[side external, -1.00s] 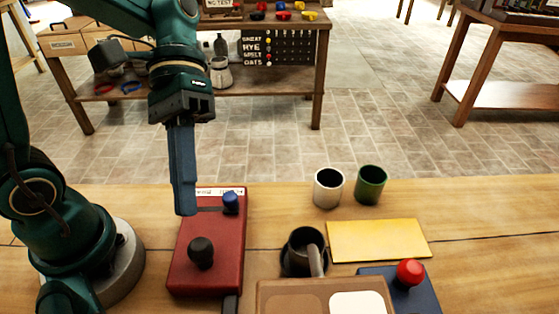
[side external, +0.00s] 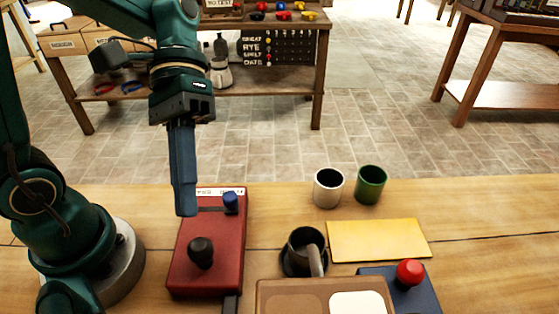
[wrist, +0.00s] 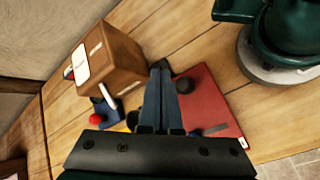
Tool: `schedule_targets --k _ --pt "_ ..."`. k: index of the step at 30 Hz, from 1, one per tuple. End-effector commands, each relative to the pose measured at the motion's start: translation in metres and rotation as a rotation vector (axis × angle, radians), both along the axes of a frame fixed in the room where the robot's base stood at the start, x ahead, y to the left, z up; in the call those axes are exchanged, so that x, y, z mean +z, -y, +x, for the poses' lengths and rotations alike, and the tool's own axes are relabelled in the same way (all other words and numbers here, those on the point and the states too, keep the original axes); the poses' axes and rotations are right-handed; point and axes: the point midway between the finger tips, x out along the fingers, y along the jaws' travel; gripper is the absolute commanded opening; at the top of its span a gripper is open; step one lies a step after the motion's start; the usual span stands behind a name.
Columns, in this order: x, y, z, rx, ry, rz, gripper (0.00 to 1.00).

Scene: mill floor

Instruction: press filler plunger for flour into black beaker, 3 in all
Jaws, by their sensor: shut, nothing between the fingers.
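The black beaker (side external: 292,262) stands upright on the table below the pale spout (side external: 315,262) of a brown dispenser box (side external: 270,298). The box also shows in the wrist view (wrist: 118,58), with labels on its faces. A red round knob (side external: 410,272) sits on a blue base (side external: 430,297) right of the box; it also shows in the wrist view (wrist: 95,119). I cannot tell for sure which knob is the filler plunger. My gripper (side external: 186,213) points down, shut and empty, above the left rear edge of a red panel. The beaker's contents are hidden.
The red panel (side external: 224,262) carries a black knob (side external: 201,252) and a blue knob (side external: 230,202). A white beaker (side external: 328,189) and a green beaker (side external: 370,186) stand at the back. A yellow mat (side external: 378,241) lies in front of them. The table's right side is clear.

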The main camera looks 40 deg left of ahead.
Motion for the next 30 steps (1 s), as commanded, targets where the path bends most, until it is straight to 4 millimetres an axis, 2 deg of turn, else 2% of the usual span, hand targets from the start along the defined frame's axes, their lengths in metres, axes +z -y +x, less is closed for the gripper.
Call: schedule_targets --k 6,12,30 --pt "-0.029 0.0 -0.001 0.001 -0.006 0.0 0.0" --pt "-0.045 0.0 -0.001 0.0 -0.002 0.0 0.0" --pt "-0.05 0.0 0.0 -0.001 0.0 0.001 0.0"
